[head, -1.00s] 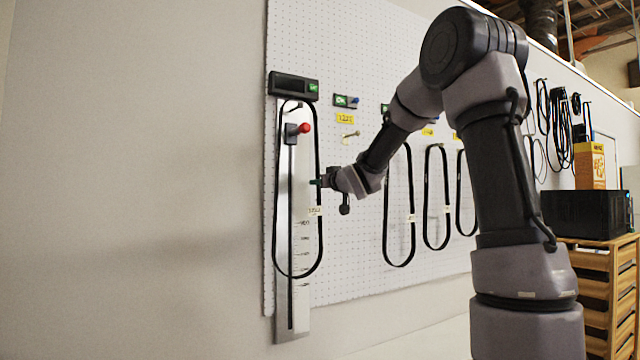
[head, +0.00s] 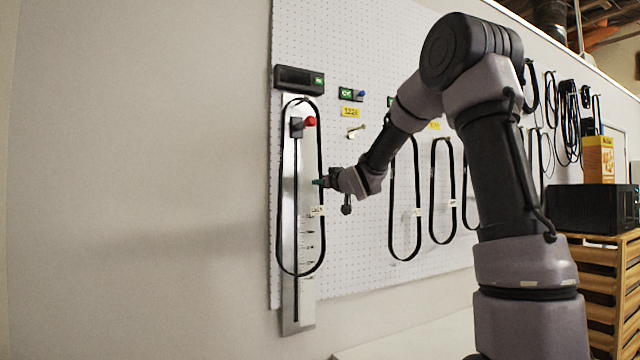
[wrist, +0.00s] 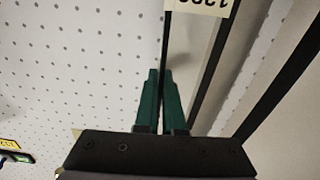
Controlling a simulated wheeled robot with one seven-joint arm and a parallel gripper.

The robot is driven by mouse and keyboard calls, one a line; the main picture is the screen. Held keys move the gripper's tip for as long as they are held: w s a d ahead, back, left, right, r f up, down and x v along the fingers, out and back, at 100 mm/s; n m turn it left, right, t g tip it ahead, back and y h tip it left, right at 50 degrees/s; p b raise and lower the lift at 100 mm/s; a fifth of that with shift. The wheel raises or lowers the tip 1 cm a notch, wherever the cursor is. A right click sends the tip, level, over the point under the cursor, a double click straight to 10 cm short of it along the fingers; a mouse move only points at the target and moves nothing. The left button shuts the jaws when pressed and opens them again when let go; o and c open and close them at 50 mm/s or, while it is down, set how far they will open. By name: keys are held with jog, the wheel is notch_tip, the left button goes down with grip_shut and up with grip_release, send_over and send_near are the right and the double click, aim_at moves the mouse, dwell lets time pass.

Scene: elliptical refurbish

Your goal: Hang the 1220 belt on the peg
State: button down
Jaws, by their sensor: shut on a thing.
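A long black belt loop (head: 278,220) hangs on the tall measuring gauge (head: 306,310) at the board's left edge, around its red-knobbed slider (head: 309,121). A small tag (head: 317,211) sits on its right strand; in the wrist view the tag (wrist: 204,6) is upside down and cut off. My gripper (head: 319,182) is at the right strand, just above the tag. Its green fingers (wrist: 159,72) are closed together on that strand. The bare brass peg (head: 356,131) sticks out right of the gauge, under a yellow label (head: 351,111) that seems to read 1220.
Several other belts (head: 391,205) hang on the pegboard (head: 345,235) to the right, behind my arm. A black display (head: 299,79) tops the gauge. A wooden drawer unit (head: 603,275) with a black box (head: 590,208) stands at the right. The wall at left is bare.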

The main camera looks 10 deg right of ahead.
jog(key=c, duration=0.9)
grip_release()
jog(key=shift+c, duration=0.2)
jog(key=v, duration=1.1)
jog(key=s+d+f+m+g+h, duration=0.2)
jog(key=s+d+m+h, duration=0.1)
jog(key=s, duration=0.4)
jog(key=s+d+f+m+g+h, duration=0.2)
jog(key=s+d+m+h, duration=0.15)
jog(key=s, duration=0.25)
jog(key=s+a+f+m+g+y, duration=0.1)
jog(key=s+f+g, duration=0.2)
jog(key=s, duration=0.7)
jog(key=s+a+f+m+g+y, duration=0.1)
jog(key=s+a+f+g+y, duration=0.1)
jog(key=s+f, duration=0.3)
jog(key=s+g, duration=0.1)
jog(key=s, duration=0.3)
jog(key=shift+s+a, duration=0.25)
jog(key=shift+s, duration=0.1)
